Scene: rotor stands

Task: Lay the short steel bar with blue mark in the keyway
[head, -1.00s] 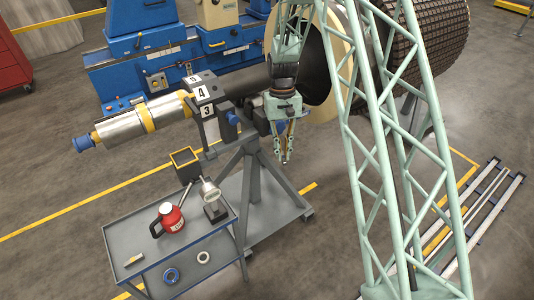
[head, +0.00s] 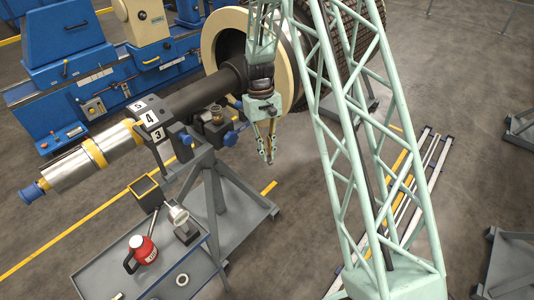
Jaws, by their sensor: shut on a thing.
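My gripper (head: 268,158) hangs with its fingers pointing down, to the right of the rotor shaft's stand and in front of the cream disc. Its fingers are nearly together on a small thing, too small to make out here; I see no blue mark. The rotor's dark shaft (head: 202,98) runs from the cream disc (head: 220,45) down-left to a bright steel end (head: 73,173) with yellow bands. I cannot make out the keyway.
A grey stand (head: 212,190) carries the shaft. A grey cart (head: 98,273) holds a red can (head: 142,250), a lamp (head: 176,214) and a ring (head: 182,280). A blue machine (head: 65,70) stands behind. Rails (head: 408,195) lie on the floor at right.

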